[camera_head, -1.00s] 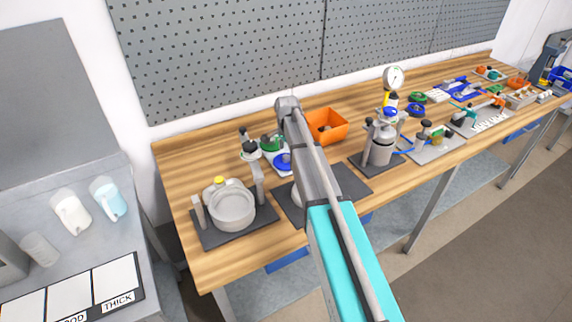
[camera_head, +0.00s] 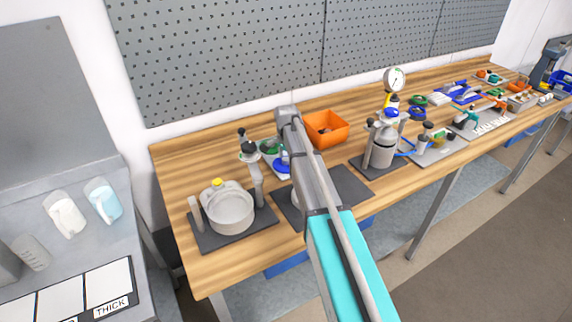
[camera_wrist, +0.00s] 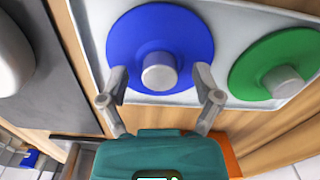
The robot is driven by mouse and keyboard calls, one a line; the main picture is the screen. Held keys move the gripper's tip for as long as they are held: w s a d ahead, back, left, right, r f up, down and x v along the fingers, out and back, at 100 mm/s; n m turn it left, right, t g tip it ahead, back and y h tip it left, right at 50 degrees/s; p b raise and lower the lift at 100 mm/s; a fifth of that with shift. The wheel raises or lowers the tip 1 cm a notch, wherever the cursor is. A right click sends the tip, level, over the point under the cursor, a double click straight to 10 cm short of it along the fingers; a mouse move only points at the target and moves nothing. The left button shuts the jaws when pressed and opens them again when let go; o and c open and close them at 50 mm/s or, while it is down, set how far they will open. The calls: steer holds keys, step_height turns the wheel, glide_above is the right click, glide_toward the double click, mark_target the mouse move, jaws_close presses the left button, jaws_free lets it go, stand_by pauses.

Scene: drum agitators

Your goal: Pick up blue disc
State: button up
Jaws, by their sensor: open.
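The blue disc (camera_wrist: 128,38) has a grey central knob (camera_wrist: 160,72) and lies on a white tray (camera_wrist: 222,14). My gripper (camera_wrist: 161,84) is open in the wrist view, its two fingers apart on either side of the knob and holding nothing. The fingers overlap the disc's near edge in the picture; I cannot tell whether they touch it. In the head view the blue disc (camera_head: 282,166) is partly hidden by my arm, and the gripper is hidden there.
A green disc (camera_wrist: 250,75) with a grey knob lies beside the blue one on the tray. In the head view an orange bin (camera_head: 325,130) stands to the right. A grey pot (camera_head: 229,208) stands on a dark mat at the left. A metal canister (camera_head: 381,145) stands farther right.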

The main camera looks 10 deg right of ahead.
jaws_close()
stand_by(0.3)
steer(key=shift+r, duration=0.15)
step_height(320, 180, up, 2)
steer(key=shift+r+p, duration=0.1)
steer(key=shift+p, duration=1.15)
steer(key=s+r+p, duration=1)
steer(key=s, duration=0.4)
steer(key=shift+r, duration=0.25)
steer(key=shift+d, duration=0.1)
